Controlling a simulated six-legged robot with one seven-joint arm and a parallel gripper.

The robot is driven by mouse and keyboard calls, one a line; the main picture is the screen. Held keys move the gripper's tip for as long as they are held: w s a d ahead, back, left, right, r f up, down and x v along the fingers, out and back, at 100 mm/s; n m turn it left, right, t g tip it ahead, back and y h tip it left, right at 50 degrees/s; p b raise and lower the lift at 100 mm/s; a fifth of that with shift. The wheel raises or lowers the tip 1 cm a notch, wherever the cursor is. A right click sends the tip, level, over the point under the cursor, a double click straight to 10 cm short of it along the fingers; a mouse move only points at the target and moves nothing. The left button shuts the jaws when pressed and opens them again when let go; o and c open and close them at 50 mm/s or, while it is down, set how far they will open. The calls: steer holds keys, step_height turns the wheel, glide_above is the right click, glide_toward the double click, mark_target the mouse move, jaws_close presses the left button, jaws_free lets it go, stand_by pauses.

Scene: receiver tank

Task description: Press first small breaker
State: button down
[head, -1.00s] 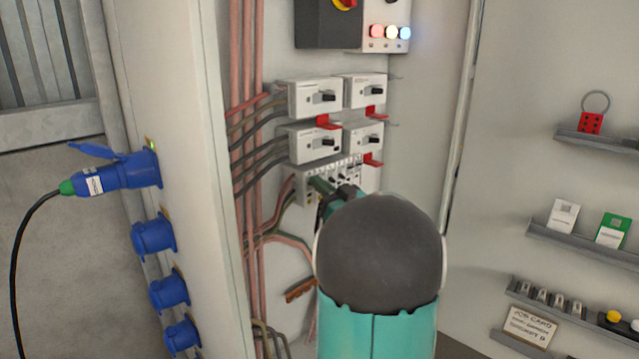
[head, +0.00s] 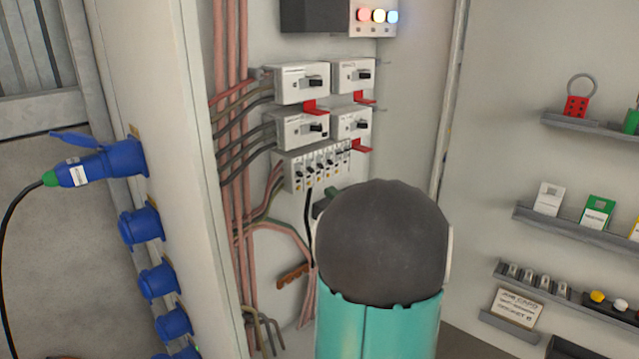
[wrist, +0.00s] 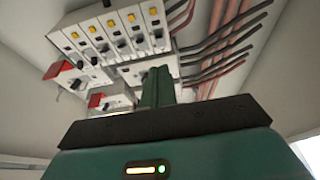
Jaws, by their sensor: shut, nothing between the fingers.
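The row of small breakers (head: 316,166) is a white strip with several yellow-marked black switches, mounted below the larger breakers in the cabinet. In the wrist view the row (wrist: 108,32) appears at upper left, turned over, with its wire-side end at the right. The end breaker on the wire side (head: 297,173) also shows in the wrist view (wrist: 155,28). My gripper (head: 322,203) is just below the row in the head view, mostly hidden behind my arm. Its green fingers (wrist: 157,86) are shut and empty, and appear apart from the switches. Exact switch positions are too small to tell.
Larger white breakers (head: 302,83) with red tabs sit above the row. Pink and black cables (head: 238,100) run along its left. Blue sockets (head: 140,224) line the outer panel at left. Shelves with locks and cards (head: 575,236) are on the right wall.

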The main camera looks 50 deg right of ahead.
steer(key=v, duration=0.5)
stand_by(0.6)
